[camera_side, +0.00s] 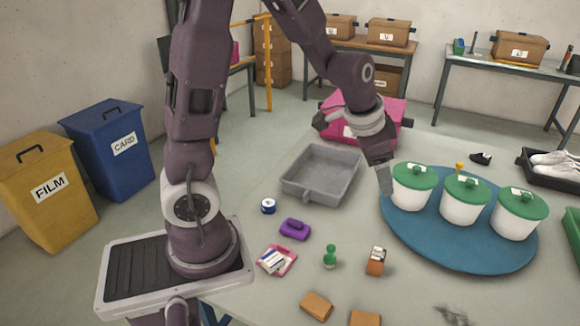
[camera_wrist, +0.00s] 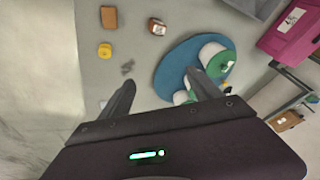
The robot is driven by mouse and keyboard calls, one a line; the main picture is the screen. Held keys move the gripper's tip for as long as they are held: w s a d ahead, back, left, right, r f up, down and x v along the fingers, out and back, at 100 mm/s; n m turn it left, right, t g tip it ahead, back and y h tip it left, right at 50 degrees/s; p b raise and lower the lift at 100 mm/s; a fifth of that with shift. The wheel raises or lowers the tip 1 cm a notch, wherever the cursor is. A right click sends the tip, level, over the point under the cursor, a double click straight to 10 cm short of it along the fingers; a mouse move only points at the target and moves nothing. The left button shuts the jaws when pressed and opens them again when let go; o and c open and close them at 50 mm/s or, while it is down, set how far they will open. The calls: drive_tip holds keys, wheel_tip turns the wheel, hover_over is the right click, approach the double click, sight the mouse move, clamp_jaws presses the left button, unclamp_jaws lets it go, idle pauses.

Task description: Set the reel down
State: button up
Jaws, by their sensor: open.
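My gripper (camera_side: 385,182) is open and points down, close to the left-hand white pot with a green lid (camera_side: 414,187) in the side view. No reel is between the fingers. I cannot tell for sure which thing is the reel. A small round yellow thing (camera_wrist: 105,50) lies beside a brown block (camera_wrist: 109,17). A small blue and white cylinder (camera_side: 268,206) stands near the grey tray.
Several lidded pots stand on the blue round mat (camera_side: 420,242). A grey tray (camera_side: 302,188) and pink case (camera_side: 391,109) lie behind. A purple item (camera_side: 295,229), green figure (camera_side: 330,257) and brown box (camera_side: 376,262) are in front. Clear surface lies between these small things.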

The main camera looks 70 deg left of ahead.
drive_tip(key=s+d+r+n+h, duration=0.1)
drive_tip(key=s+d+r, duration=0.5)
drive_tip(key=s+r, duration=0.4)
drive_tip(key=s+d+n, duration=0.1)
drive_tip(key=s+n, duration=0.1)
drive_tip(key=s, duration=1)
drive_tip(key=shift+d+t, duration=0.2)
drive_tip(key=shift+t, duration=0.2)
drive_tip(key=shift+r, duration=0.1)
